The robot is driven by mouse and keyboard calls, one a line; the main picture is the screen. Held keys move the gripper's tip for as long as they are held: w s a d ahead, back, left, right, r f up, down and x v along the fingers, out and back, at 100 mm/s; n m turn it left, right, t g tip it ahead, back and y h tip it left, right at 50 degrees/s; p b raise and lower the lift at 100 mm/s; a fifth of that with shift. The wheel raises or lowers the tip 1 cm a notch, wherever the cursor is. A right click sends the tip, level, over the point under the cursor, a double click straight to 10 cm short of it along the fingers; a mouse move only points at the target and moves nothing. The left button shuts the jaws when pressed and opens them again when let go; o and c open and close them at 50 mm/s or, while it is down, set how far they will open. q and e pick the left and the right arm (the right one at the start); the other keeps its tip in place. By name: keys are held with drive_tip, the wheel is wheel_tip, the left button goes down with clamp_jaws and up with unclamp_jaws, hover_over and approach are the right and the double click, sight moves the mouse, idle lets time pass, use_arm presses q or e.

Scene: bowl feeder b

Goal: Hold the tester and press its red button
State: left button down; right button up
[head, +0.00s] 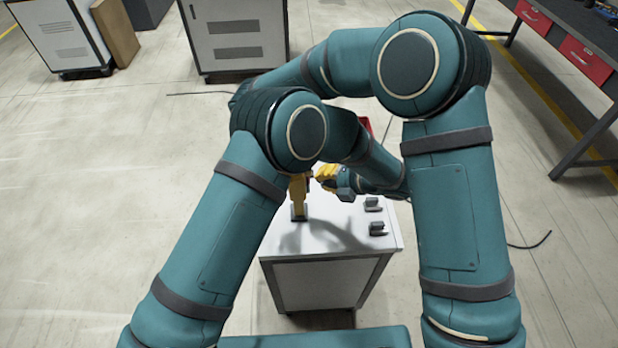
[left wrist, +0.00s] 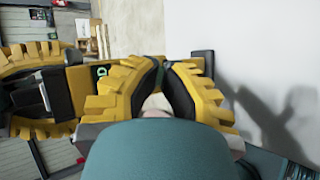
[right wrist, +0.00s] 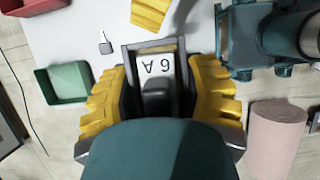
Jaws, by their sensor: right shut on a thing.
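The tester is yellow with a dark foot end; it shows in the head view (head: 298,192), upright over the white table. My right gripper (right wrist: 156,72) is shut on it; in the right wrist view the tester's dark frame and white label (right wrist: 155,66) show between the fingers. The right gripper also shows at the left of the left wrist view (left wrist: 50,92). My left gripper (head: 325,174) comes in from the right beside the tester. In the left wrist view its fingertips (left wrist: 163,63) are together and overlap the tester; contact cannot be told. I cannot make out the red button.
Small grey parts (head: 372,203) lie on the white table (head: 335,240). A green tray (right wrist: 62,84) and a red tray (right wrist: 34,5) stand near the table's far side. A pink cylinder (right wrist: 275,140) is close by. My arms cross above and hide part of the table.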

use_arm(q)
drive_tip(key=shift+d, duration=2.45)
use_arm(e)
drive_tip(key=shift+a, duration=0.1)
drive_tip(key=shift+w, duration=0.1)
drive_tip(key=o, duration=1.4)
drive_tip(key=shift+c, duration=0.2)
drive_tip(key=shift+r, duration=0.15)
